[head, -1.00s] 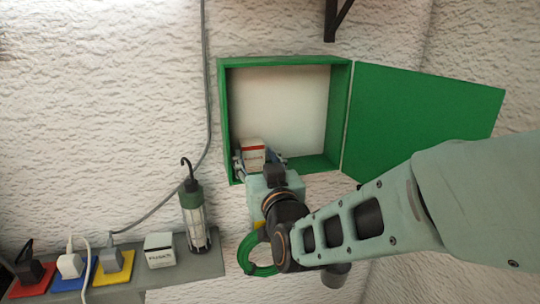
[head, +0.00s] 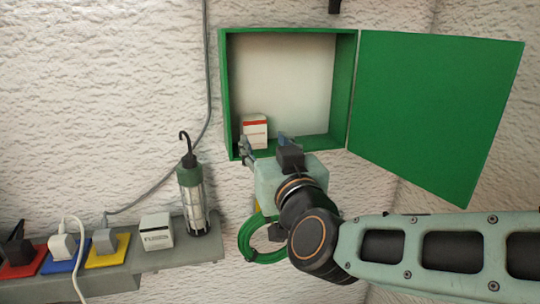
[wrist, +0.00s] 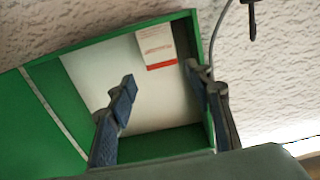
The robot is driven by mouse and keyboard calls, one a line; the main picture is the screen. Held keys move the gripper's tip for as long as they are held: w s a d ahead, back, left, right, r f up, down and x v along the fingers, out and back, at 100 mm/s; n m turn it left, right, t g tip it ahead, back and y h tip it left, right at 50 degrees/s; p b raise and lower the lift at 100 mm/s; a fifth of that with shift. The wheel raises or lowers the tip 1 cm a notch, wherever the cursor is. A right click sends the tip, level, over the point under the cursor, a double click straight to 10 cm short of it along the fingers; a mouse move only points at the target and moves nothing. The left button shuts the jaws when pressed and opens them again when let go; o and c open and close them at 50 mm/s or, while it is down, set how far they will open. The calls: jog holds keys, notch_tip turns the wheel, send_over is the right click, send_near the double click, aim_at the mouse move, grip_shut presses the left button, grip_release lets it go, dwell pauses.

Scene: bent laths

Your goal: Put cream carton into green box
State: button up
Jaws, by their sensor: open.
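The cream carton (head: 255,132) with a red band stands inside the open green box (head: 224,95), on its floor near the left wall. In the wrist view the carton (wrist: 156,46) shows beyond the fingers, against the box's pale back panel. My gripper (head: 266,148) is at the box's lower front edge, just in front of the carton. Its blue-padded fingers (wrist: 160,80) are spread with nothing between them, and they look apart from the carton. The carton's lower part is partly hidden in the head view.
The green door (head: 435,110) hangs open to the right. A green cable coil (head: 250,242) hangs below the box.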

jog(key=shift+s, duration=0.1)
jog(key=s+d+f+m+g+h, duration=0.3)
jog(key=s+d+f+g+h, duration=0.2)
jog(key=s+d+f+g, duration=0.6)
jog(key=s+d+f, duration=0.4)
jog(key=s+f, duration=0.1)
jog(key=s, duration=0.2)
jog(key=shift+s+d+f+g, duration=0.3)
jog(key=shift+g, duration=0.1)
notch_tip(320, 180, up, 11)
jog(key=p, duration=1)
jog(key=shift+f+p, duration=0.2)
jog(key=shift+p, duration=0.1)
